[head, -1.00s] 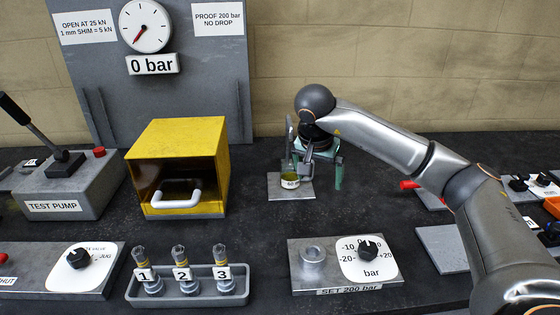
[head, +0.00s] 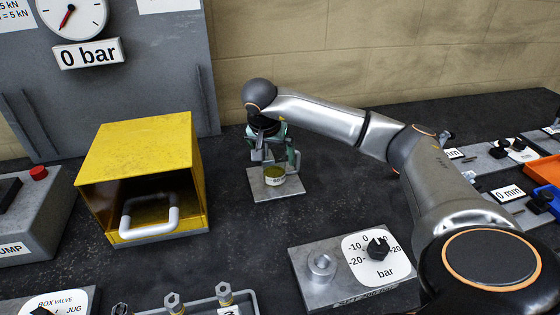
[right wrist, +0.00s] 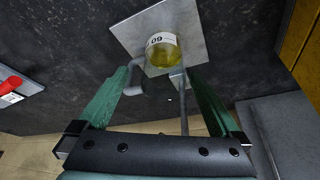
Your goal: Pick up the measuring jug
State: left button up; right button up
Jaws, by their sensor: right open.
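The measuring jug (head: 275,175) is a small clear vessel with yellow-green liquid and a white label. It stands on a square grey metal plate (head: 262,190). In the right wrist view the jug (right wrist: 163,52) stands upright just beyond my green fingertips. My right gripper (head: 276,155) is open above and behind the jug, its fingers (right wrist: 158,76) spread to either side of it. It does not grip the jug. Part of the jug is hidden by the gripper in the head view. My left gripper is not in view.
A grey bent pipe and thin rod (right wrist: 184,105) show between my fingers near the jug. A yellow box (head: 142,150) with a white handle stands left of the plate. A dial block (head: 318,265) sits in front. Dark bench between them is clear.

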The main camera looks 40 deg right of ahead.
aim_at(272, 167)
jog(key=shift+a+p+x, duration=0.2)
jog(key=shift+x, duration=1.25)
jog(key=shift+a+p+x, duration=0.2)
jog(key=shift+x, duration=1.3)
jog(key=shift+w, duration=0.1)
grip_shut()
jog(key=shift+a, duration=0.1)
